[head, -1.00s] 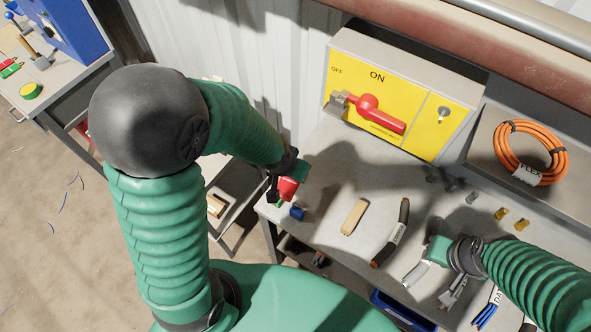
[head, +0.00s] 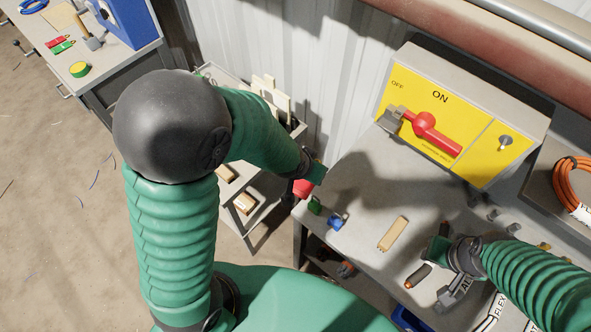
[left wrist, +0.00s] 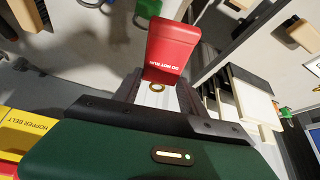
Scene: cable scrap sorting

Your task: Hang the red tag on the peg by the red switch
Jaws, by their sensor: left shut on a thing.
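The red tag (left wrist: 172,50), lettered "DO NOT RUN", is held in my left gripper (left wrist: 158,95), which is shut on its pale end around a brass eyelet. In the head view the tag (head: 302,189) hangs at my left gripper (head: 311,176), near the bench's left corner and partly hidden by it. The red switch (head: 437,135) is on a yellow panel (head: 468,170) marked ON and OFF. A small grey peg (head: 505,142) stands on the panel right of the switch. My right gripper (head: 440,252) is low over the bench; its fingers are unclear.
An orange cable coil (head: 572,185) is at right. A shelf cart (head: 235,190) stands left of the bench. Bare bench lies before the panel.

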